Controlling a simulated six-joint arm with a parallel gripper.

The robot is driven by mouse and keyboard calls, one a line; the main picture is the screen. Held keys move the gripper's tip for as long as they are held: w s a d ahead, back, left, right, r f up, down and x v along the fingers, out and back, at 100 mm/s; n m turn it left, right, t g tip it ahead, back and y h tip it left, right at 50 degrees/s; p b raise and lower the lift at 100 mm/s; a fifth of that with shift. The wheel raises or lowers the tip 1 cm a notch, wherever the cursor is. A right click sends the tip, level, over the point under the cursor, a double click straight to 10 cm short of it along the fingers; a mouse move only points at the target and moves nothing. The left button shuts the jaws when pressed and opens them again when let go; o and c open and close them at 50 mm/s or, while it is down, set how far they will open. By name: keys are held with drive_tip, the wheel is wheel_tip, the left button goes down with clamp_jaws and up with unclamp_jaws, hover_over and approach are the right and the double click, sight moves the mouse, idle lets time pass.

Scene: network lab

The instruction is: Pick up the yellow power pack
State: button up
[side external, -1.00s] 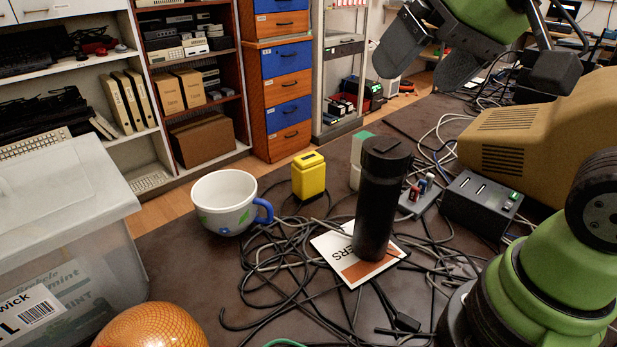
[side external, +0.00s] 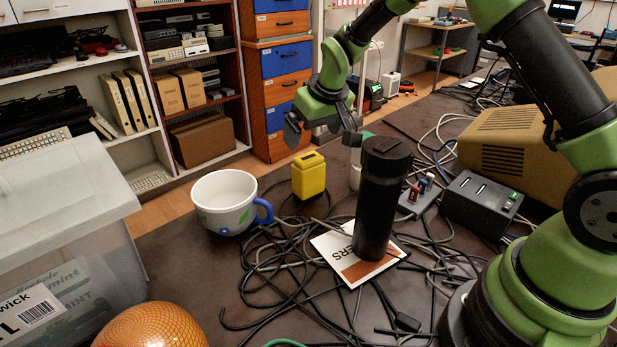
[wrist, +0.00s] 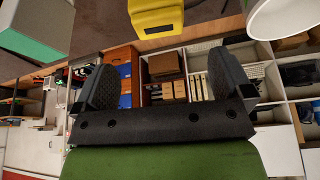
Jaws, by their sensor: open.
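The yellow power pack (side external: 309,176) stands upright on the dark table, just right of the white mug and behind a tangle of cables. In the wrist view, part of the yellow power pack (wrist: 157,17) shows at the top edge, beyond the fingers and roughly centred between them. My gripper (side external: 322,134) is above and slightly right of the pack in the side view, apart from it. Its two dark fingers are spread wide with nothing between them. The fingers also show in the wrist view (wrist: 165,88).
A white mug (side external: 224,201) with a blue handle stands left of the pack. A tall black cylinder (side external: 380,205) stands at front right on a printed card (side external: 334,251). A green-topped white block (wrist: 30,35) is right of the pack in the side view. Black cables cover the table's middle.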

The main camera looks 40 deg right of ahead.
sight(310, 158)
wheel_tip(310, 158, down, 4)
drive_tip(key=shift+r, duration=0.1)
drive_tip(key=x, duration=0.5)
drive_tip(key=shift+f, duration=0.35)
drive_tip(key=shift+r, duration=0.1)
drive_tip(key=c, duration=1.2)
